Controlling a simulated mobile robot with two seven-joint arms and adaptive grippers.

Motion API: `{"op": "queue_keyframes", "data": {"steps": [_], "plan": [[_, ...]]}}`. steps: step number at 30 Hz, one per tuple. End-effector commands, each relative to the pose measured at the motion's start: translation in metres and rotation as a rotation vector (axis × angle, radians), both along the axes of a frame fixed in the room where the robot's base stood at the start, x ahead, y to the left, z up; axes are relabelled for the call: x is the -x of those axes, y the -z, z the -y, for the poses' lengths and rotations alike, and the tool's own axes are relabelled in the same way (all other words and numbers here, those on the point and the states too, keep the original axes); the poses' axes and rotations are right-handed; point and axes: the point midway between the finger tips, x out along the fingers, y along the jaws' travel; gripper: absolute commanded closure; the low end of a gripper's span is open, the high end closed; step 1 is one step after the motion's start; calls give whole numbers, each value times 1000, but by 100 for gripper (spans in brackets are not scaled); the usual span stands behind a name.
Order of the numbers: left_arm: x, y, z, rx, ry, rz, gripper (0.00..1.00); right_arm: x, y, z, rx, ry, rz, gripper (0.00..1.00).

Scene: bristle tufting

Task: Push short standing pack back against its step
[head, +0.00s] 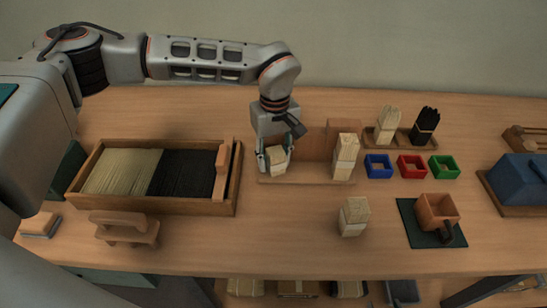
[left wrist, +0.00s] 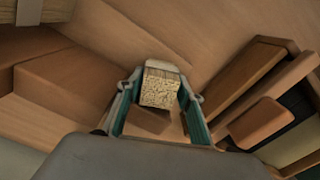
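A short bristle pack (head: 277,161) with a pale paper band stands at the left part of a low wooden stand (head: 312,181), leaning slightly in the head view. My left gripper (head: 275,158) comes down from above with one finger on each side of it. In the left wrist view the pack's speckled bristle end (left wrist: 160,90) sits between the two fingertips, which appear to touch its sides. The stand's step blocks (head: 317,144) rise behind it. Contact between pack and step is hidden. A taller pack (head: 345,157) stands on the stand's right part. My right gripper is out of view.
A wooden tray (head: 238,190) of pale and black bristles lies left. A loose pack (head: 354,217) stands in front of the stand.

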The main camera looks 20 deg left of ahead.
Motion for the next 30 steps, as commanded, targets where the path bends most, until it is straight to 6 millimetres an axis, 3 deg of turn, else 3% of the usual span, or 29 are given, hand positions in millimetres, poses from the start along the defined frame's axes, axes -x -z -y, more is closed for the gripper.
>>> {"op": "queue_keyframes", "data": {"steps": [1,5,18,24,30], "plan": [[-12,-10,0,6,-4,34,50,0,-1,0,1,0,1,60],[-12,-26,0,8,-4,36,50,-1,-1,0,0,1,1,60],[-4,-106,-1,3,-5,20,50,-2,-1,-1,-2,2,2,60],[0,-121,-1,2,-3,10,50,-2,0,-1,-2,2,2,60],[1,-122,-1,1,-2,6,50,-2,0,-1,-1,2,1,60]]}}
